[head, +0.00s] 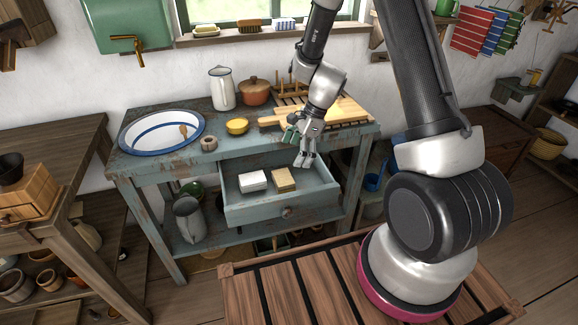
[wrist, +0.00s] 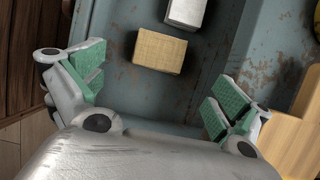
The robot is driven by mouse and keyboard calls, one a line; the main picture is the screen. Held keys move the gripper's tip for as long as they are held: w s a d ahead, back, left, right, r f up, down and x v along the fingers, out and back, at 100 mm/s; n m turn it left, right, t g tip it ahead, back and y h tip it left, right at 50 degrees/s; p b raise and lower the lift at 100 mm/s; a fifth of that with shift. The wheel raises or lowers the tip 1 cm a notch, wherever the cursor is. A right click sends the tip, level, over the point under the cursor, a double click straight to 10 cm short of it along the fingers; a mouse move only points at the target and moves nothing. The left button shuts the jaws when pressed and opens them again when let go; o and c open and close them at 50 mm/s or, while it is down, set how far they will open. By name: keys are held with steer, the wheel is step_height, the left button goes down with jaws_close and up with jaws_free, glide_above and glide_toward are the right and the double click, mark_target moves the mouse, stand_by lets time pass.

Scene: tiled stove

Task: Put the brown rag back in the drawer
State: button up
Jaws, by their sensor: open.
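The drawer (head: 248,214) under the washstand top is pulled open. A tan-brown folded piece (head: 281,177), apparently the brown rag, lies inside it on the drawer floor. A white block (head: 252,181) lies to its left. My gripper (head: 304,160) is open and empty above the right part of the drawer, apart from the rag. In the wrist view the rag (wrist: 160,51) and white block (wrist: 185,12) show on the worn blue drawer floor (wrist: 115,40), beyond my spread green-padded fingers (wrist: 155,88). Nothing is between the fingers.
Free floor space shows in the drawer's right half.

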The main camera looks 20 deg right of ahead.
steer(key=s+d+r+n+t, duration=0.1)
steer(key=s+d+r+n, duration=0.15)
steer(key=r, duration=0.45)
steer(key=s+d+r+n+h, duration=0.1)
steer(key=s+r+n, duration=0.25)
steer(key=r, duration=0.35)
steer(key=s+d+r+n+t, duration=0.1)
steer(key=s+d+r+n, duration=0.15)
steer(key=r, duration=0.45)
steer(key=s+d+r+n+t+h, duration=0.1)
steer(key=s+d+r+n, duration=0.2)
steer(key=s, duration=0.5)
steer(key=s+d+r+n+t+h, duration=0.1)
steer(key=s+d+r+n, duration=0.3)
steer(key=s, duration=0.5)
steer(key=shift+d+r+n+h, duration=0.2)
steer(key=shift+r+n+h, duration=0.7)
steer(key=shift+n, duration=0.35)
steer(key=shift+r, duration=0.1)
